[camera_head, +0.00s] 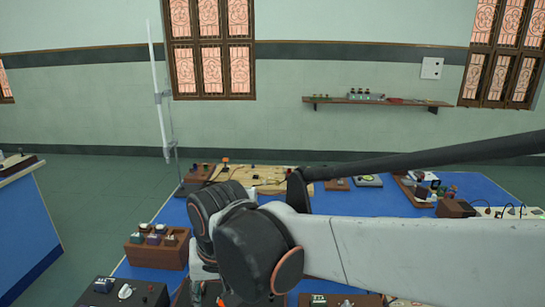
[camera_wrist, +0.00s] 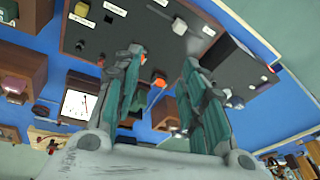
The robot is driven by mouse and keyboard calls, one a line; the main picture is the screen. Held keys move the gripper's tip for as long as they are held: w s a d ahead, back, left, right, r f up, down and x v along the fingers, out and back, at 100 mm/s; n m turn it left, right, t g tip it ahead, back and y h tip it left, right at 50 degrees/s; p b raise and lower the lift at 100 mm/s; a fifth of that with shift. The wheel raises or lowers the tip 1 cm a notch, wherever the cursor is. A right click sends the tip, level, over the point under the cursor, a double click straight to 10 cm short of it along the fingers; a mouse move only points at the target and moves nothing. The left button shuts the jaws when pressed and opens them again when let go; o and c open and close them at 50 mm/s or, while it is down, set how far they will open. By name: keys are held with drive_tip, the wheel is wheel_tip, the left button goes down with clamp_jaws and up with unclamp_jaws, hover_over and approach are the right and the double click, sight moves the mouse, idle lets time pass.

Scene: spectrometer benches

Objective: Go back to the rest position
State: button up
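My arm reaches in from the right in the head camera view, over the blue bench (camera_head: 370,200). My gripper is mostly hidden there behind my own wrist joints. In the wrist view my gripper (camera_wrist: 163,60) has its two fingers spread apart with nothing held between them. A dark instrument panel (camera_wrist: 100,25) with knobs and labels lies beyond the fingertips. An orange knob (camera_wrist: 160,82) shows in the gap between the fingers, apart from them as far as I can tell.
A wooden rack with coloured-top pieces (camera_head: 157,249) and a dark control box (camera_head: 122,292) stand at the bench's left front. A tall white rod stand (camera_head: 158,90) rises at the back left. More instruments (camera_head: 425,186) line the back right. Open floor (camera_head: 95,205) lies left.

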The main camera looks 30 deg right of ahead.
drive_tip(key=s+d+r+n+t, duration=0.1)
drive_tip(key=s+d+n+t, duration=0.3)
drive_tip(key=s, duration=0.1)
drive_tip(key=shift+d+r, duration=0.3)
drive_tip(key=shift+r, duration=0.1)
idle(1.6)
drive_tip(key=w+a+f+n+g+p, duration=0.4)
drive_tip(key=w+a+n+g+p, duration=0.3)
drive_tip(key=w+a+n, duration=0.3)
drive_tip(key=shift+n, duration=0.3)
drive_tip(key=f+b, duration=0.1)
drive_tip(key=f, duration=0.3)
drive_tip(key=f+b, duration=0.2)
drive_tip(key=f, duration=0.3)
drive_tip(key=s+f+b, duration=0.1)
drive_tip(key=f+b, duration=0.1)
drive_tip(key=f, duration=0.3)
drive_tip(key=shift+d+f, duration=0.2)
drive_tip(key=shift+d, duration=0.05)
